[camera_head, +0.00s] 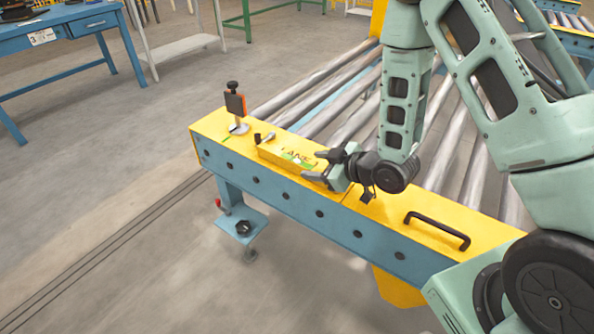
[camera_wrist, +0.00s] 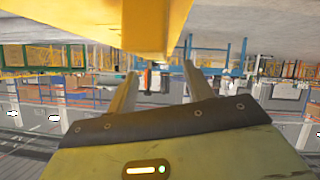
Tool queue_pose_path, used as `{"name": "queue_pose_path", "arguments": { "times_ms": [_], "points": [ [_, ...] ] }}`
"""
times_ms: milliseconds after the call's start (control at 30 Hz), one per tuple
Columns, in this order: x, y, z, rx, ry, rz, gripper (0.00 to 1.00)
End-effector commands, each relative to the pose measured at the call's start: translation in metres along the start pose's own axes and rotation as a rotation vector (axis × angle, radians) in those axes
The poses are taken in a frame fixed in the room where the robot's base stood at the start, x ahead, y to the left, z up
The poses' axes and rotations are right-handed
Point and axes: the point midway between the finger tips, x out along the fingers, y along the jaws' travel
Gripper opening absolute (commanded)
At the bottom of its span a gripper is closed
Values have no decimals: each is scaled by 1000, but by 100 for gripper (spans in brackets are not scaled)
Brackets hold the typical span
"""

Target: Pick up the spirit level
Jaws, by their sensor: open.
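A yellow bar-like block (camera_head: 272,150) with dark lettering and green patches lies on the yellow top of the conveyor's end rail. It looks like the spirit level, but its colour blends with the rail. My gripper (camera_head: 325,168) is open at the block's right end, low over the rail. In the head view I cannot tell whether the fingers touch the block. In the wrist view my two fingers (camera_wrist: 158,88) stand apart, with a yellow surface (camera_wrist: 155,25) beside them at the top; I cannot tell if that is block or rail.
A black handle (camera_head: 438,231) is on the rail to the right. Metal rollers (camera_head: 318,88) lie behind. A blue table (camera_head: 62,45) stands far left.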

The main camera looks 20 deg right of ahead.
Motion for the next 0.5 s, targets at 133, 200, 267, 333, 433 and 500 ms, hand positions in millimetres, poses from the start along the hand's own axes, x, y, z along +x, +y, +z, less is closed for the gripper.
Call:
{"name": "queue_pose_path", "arguments": {
  "times_ms": [133, 200, 267, 333, 433, 500],
  "points": [
    [9, 0, 0, -1, 2, 0, 52],
    [16, 0, 0, -2, 2, 0, 52],
    [26, 0, 0, -2, 3, 0, 52],
    [37, 0, 0, -3, 3, -1, 52],
    [50, 0, 0, -2, 2, 0, 52],
    [55, 1, -1, -1, 1, 0, 52]
  ]
}}
